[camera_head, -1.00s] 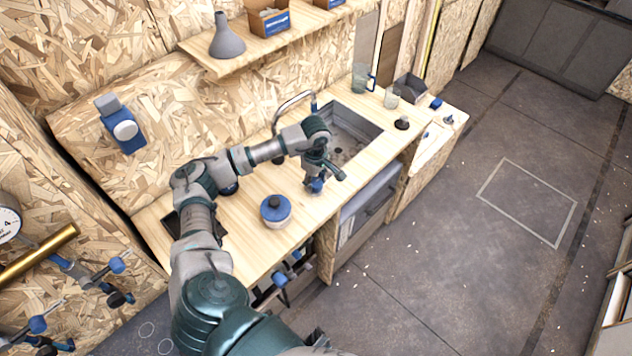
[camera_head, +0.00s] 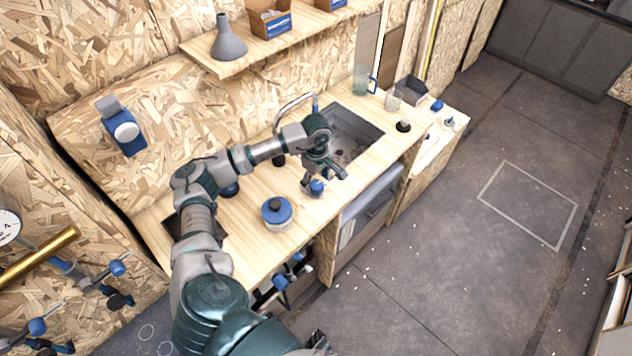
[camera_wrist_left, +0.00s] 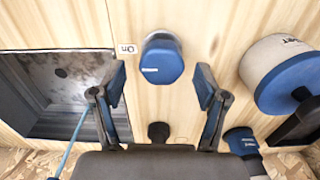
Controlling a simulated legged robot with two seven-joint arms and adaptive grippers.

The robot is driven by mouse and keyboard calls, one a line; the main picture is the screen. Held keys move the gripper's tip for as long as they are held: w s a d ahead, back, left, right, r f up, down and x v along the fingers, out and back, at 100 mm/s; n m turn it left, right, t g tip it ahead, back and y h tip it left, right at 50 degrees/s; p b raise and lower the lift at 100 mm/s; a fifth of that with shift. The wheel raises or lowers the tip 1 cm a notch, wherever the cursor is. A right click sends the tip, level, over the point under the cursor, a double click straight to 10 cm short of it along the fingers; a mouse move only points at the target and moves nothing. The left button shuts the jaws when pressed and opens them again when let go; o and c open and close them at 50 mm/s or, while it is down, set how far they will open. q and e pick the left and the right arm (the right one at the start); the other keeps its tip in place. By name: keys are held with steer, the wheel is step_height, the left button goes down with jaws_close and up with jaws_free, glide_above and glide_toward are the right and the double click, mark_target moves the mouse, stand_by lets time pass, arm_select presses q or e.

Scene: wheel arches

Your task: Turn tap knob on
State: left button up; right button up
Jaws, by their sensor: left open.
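The tap knob (camera_wrist_left: 163,58) is a blue round cap on the wooden counter, with a small "On" label (camera_wrist_left: 127,49) to its left in the wrist view. In the head view the blue knob (camera_head: 316,187) shows just below my left gripper (camera_head: 324,179). My left gripper (camera_wrist_left: 160,80) is open and empty, with one finger to each side of the knob in the wrist view; contact cannot be seen. The curved metal tap (camera_head: 292,103) stands at the back of the sink (camera_head: 374,127). My right gripper is not in view.
A pot with a blue lid (camera_head: 276,212) stands on the counter near the knob; it also shows in the wrist view (camera_wrist_left: 283,75). A dark knob (camera_wrist_left: 158,130) sits behind. A glass mug (camera_head: 361,80) stands beyond the sink. A shelf (camera_head: 262,42) hangs above.

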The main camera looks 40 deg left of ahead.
mark_target(316, 183)
arm_select(q)
step_height(316, 183, up, 10)
steer(key=shift+r, duration=0.25)
steer(key=shift+a, duration=0.15)
stand_by(0.3)
